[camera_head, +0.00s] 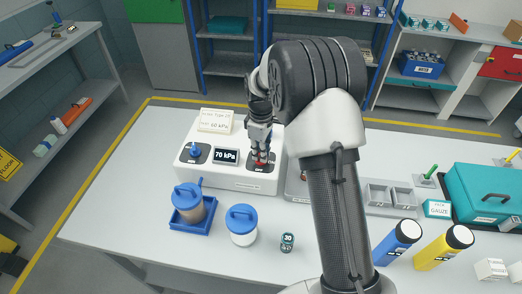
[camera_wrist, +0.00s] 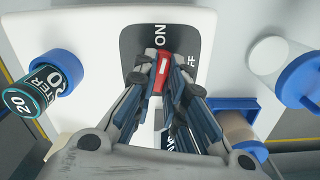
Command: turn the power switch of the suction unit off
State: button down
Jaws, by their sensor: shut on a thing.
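The suction unit (camera_head: 227,179) is a white box on the table, with a display (camera_head: 226,156) reading 70 kPa and a blue knob (camera_head: 194,151) at its left. My gripper (camera_head: 261,158) reaches down to the red power switch (camera_head: 259,164) on the unit's right side. In the wrist view the two fingers of my gripper (camera_wrist: 162,80) are closed around the red switch (camera_wrist: 164,66). The word ON shows on the dark plate (camera_wrist: 131,45) beyond it. The fingers hide part of the switch and plate, so its full position is hard to tell.
A note card (camera_head: 215,121) stands on the unit. Blue and yellow cylinders, grey trays and a teal case are at the right.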

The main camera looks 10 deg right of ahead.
jog(key=m+p, duration=0.1)
jog(key=m, duration=0.3)
jog(key=shift+m, duration=0.3)
jog(key=m, duration=0.3)
jog(key=shift+m+p, duration=0.4)
jog(key=m, duration=0.3)
jog(key=shift+m+p, duration=0.45)
jog(key=shift+m, duration=1.55)
jog(key=c, duration=1.6)
grip_release()
jog(key=shift+c, duration=0.2)
